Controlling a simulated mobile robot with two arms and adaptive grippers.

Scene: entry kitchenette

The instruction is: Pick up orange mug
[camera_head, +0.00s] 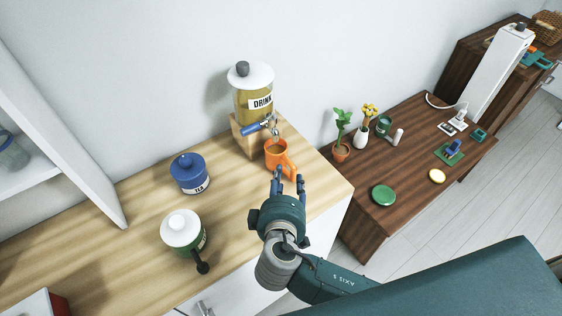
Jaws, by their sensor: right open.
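The orange mug (273,156) stands upright on the wooden counter, under the tap of the drink dispenser (254,100). A brownish content shows inside it, and its handle points towards the lower right. My right gripper (287,181) is open just in front of the mug, with its fingers pointing at the mug's near side and handle. I cannot tell whether a fingertip touches the mug. My left gripper is not in view.
A blue lidded tea jar (190,174) and a green jar with a white lid (182,232) stand on the counter (120,235) to the left. A lower dark wooden table (412,189) with potted plants and small items lies to the right.

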